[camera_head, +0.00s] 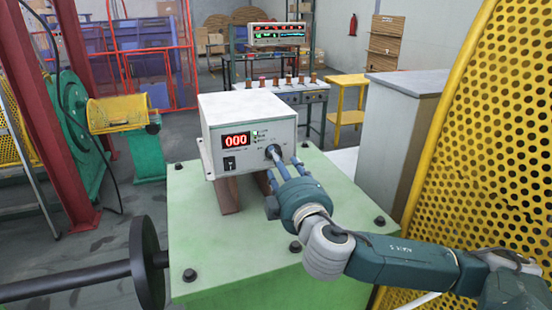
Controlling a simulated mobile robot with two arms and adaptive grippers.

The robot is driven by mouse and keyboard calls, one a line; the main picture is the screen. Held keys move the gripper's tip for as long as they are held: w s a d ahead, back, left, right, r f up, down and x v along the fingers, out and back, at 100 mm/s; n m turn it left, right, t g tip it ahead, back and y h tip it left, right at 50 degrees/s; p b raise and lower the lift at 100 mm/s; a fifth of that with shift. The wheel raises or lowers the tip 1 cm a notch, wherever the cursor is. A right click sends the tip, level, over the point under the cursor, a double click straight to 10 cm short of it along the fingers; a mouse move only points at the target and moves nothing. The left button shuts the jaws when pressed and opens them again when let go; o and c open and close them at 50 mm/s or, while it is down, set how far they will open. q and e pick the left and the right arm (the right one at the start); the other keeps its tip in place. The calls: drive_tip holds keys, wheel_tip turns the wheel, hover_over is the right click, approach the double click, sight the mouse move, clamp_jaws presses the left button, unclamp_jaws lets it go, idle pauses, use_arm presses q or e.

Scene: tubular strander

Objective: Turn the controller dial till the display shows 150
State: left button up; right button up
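The controller (246,112) is a white box standing on wooden blocks on a green machine top. Its red display (236,141) reads 000. My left gripper is out of view.
A black switch (229,163) sits below the display. A yellow perforated guard (500,130) stands close on the right, beside my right arm. A grey cabinet (400,140) is behind the arm. A black spool flange (146,262) is at lower left. The green top (200,235) is mostly clear.

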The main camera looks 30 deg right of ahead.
drive_tip(key=p+x, duration=0.1)
drive_tip(key=x, duration=0.3)
drive_tip(key=shift+w, duration=0.25)
drive_tip(key=shift+s, duration=0.1)
drive_tip(key=c, duration=1.1)
